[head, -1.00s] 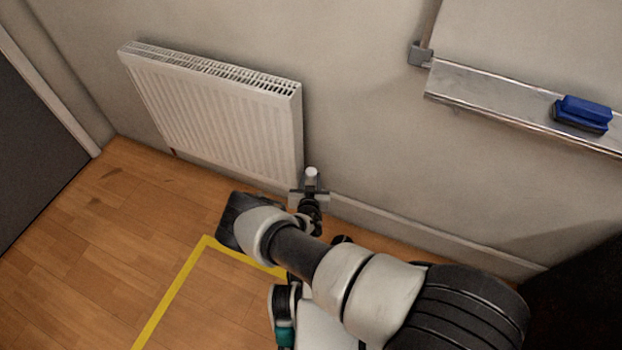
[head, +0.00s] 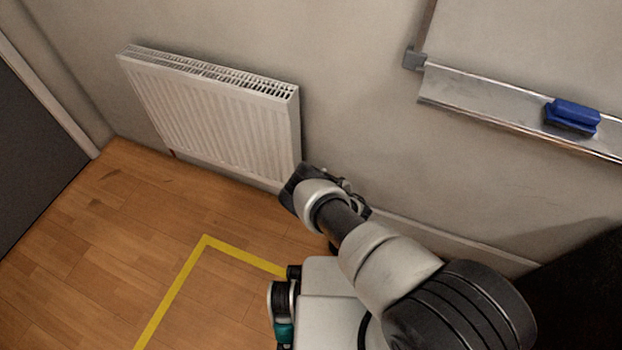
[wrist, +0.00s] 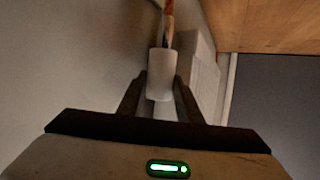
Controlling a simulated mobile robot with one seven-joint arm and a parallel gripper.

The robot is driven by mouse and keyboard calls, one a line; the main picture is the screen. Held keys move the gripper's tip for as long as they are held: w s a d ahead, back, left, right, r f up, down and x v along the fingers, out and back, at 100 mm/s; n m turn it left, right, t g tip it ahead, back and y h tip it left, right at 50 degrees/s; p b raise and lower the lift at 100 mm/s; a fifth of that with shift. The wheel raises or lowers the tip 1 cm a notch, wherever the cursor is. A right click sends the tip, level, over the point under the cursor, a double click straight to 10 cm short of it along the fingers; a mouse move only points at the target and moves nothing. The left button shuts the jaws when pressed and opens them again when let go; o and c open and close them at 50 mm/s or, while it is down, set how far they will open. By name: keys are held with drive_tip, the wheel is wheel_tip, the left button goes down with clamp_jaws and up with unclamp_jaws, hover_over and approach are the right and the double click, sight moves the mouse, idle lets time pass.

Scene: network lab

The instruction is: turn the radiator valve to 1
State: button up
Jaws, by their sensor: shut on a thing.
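The white radiator valve knob (wrist: 161,75) stands between the fingers of my gripper (wrist: 160,95) in the wrist view. My gripper is shut on it, a dark finger on each side. Any numbers on the knob are too small or turned away to read. In the head view my gripper's wrist covers the valve at the lower right corner of the white radiator (head: 220,115). The radiator also shows in the wrist view (wrist: 203,75), beyond the knob on the right.
The wall lies close behind the valve. A metal whiteboard tray (head: 480,100) with a blue eraser (head: 572,116) juts out at the upper right. The wooden floor (head: 110,225) with a yellow tape line (head: 180,285) is clear at the left. A dark door (head: 35,150) stands far left.

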drive_tip(key=shift+w+d+n+g+y+b, duration=0.15)
drive_tip(key=shift+n+g+y+b, duration=0.25)
drive_tip(key=shift+n+g+y, duration=0.5)
drive_tip(key=shift+w, duration=0.1)
drive_tip(key=o, duration=0.8)
drive_tip(key=shift+c, duration=0.2)
drive_tip(key=p+v, duration=0.5)
drive_tip(key=v, duration=1.2)
drive_tip(key=shift+r, duration=0.15)
drive_tip(key=shift+s, duration=0.25)
